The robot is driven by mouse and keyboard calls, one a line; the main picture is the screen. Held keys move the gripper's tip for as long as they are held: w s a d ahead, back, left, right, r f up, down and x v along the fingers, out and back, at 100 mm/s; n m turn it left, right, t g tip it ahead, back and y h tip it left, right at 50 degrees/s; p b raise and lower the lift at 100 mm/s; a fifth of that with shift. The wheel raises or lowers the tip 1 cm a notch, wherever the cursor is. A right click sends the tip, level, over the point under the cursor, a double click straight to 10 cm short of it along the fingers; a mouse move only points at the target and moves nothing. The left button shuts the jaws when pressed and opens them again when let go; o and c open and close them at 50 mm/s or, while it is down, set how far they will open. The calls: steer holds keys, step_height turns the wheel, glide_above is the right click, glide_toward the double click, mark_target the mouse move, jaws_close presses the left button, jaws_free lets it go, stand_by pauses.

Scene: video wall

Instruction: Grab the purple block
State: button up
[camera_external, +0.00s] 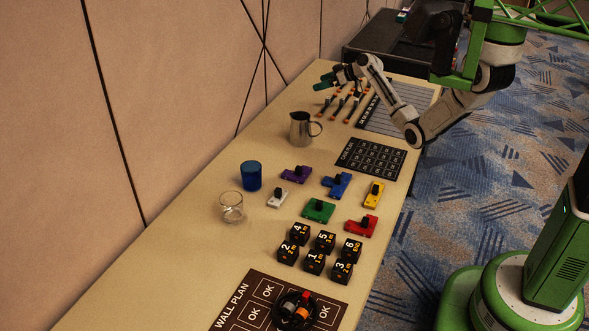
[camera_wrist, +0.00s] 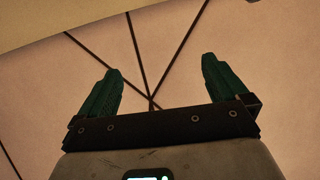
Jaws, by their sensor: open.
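The purple block (camera_external: 297,174) lies on the long table, with a black knob on its top. It is right of the blue cup and left of the blue block. My gripper (camera_external: 325,82) is over the far end of the table, well beyond the purple block and the metal pitcher. In the wrist view my gripper (camera_wrist: 158,85) shows two green fingers spread wide with nothing between them. Only the wall and an edge of a pale surface show past the fingers there, so the purple block is out of that view.
Near the purple block are a blue cup (camera_external: 251,175), a clear glass (camera_external: 231,207), and white (camera_external: 277,197), blue (camera_external: 338,185), green (camera_external: 318,210), yellow (camera_external: 374,194) and red (camera_external: 362,226) blocks. A metal pitcher (camera_external: 302,128) stands between them and my gripper. Several black numbered cubes (camera_external: 315,262) sit nearer.

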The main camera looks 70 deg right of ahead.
steer(key=w+a+n+g+y+p, duration=0.1)
steer(key=a+n, duration=0.1)
steer(key=a, duration=0.3)
steer(key=w+a+n+g+y, duration=0.1)
steer(key=a+n+g, duration=0.15)
steer(key=a, duration=0.25)
steer(key=n+g+p, duration=0.4)
steer(key=n+g, duration=0.5)
steer(key=n, duration=0.4)
glide_toward(295, 174)
steer(key=f, duration=0.3)
steer(key=shift+d+y, duration=0.3)
steer(key=shift+x, duration=2.9)
steer(key=shift+w+a+r, duration=0.1)
steer(key=shift+w, duration=0.05)
steer(key=shift+c, duration=0.3)
steer(key=c, duration=0.9)
